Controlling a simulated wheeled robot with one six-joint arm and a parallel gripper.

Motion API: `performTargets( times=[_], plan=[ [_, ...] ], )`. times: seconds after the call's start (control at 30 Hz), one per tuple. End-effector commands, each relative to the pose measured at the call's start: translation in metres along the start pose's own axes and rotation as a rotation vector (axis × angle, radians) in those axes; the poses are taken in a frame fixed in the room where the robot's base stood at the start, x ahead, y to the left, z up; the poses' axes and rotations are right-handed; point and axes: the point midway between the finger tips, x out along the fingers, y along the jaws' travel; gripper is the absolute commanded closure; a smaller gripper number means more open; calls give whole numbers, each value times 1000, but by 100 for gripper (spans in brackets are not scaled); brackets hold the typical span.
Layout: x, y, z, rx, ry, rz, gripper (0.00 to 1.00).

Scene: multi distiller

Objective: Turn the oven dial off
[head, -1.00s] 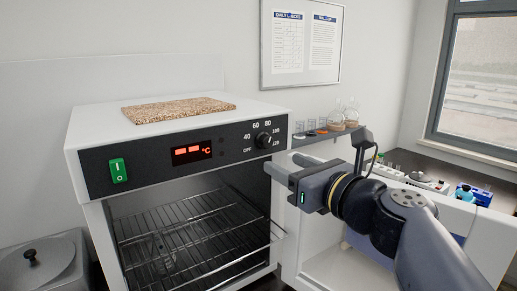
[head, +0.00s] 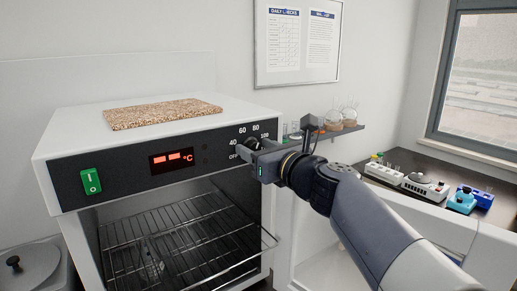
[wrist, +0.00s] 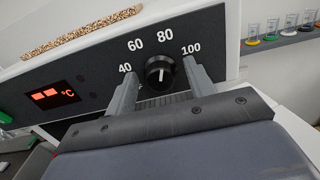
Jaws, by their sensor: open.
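The oven (head: 70,145) has a dark front panel with a round black dial (wrist: 160,72). The OFF label shows in the head view (head: 240,156) but is mostly hidden by a finger in the wrist view. My gripper (wrist: 160,68) is open, with one finger on each side of the dial and a visible gap to it. In the head view my gripper (head: 250,150) partly covers the dial.
The red display (head: 171,158) is lit and a green rocker switch (head: 91,181) sits at the panel's left. The oven chamber with its wire rack (head: 180,240) is open below. A cork board (head: 165,113) lies on top. A glassware shelf (head: 345,131) is at right.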

Motion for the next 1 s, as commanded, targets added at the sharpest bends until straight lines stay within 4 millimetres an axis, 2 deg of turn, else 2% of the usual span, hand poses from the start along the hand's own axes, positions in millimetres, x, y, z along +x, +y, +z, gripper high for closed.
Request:
performTargets(
  times=[0.1, 0.6, 1.0],
  plan=[
    [0, 0, 0, 0, 0, 0, 50],
    [0, 0, 0, -1, 0, 0, 89],
    [0, 0, -2, -91, -2, 0, 90]
  ],
)
